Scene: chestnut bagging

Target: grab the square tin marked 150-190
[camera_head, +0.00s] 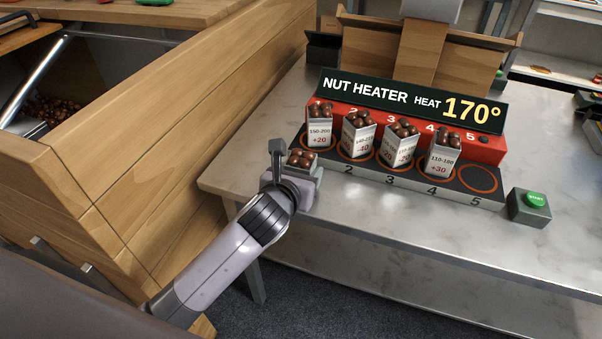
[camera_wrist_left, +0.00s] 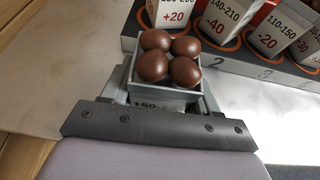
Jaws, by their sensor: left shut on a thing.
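My left gripper (camera_head: 297,168) is shut on a small square grey tin (camera_wrist_left: 168,92) filled with several brown chestnuts. It holds the tin at the near left edge of the marble table, in front of the nut heater. In the left wrist view the tin's label begins with "150-"; the rest is hidden by the gripper. The tin's chestnuts (camera_head: 301,159) show above the fingers in the head view. I cannot tell whether the tin touches the table. My right gripper is not in view.
The nut heater (camera_head: 412,98) shows HEAT 170°. Tins with chestnuts stand on spots 1 to 4, the first (camera_head: 319,134) reading +20. Spot 5 (camera_head: 478,179) is empty. A green button (camera_head: 536,199) is at right. A wooden bin (camera_head: 130,150) stands at left.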

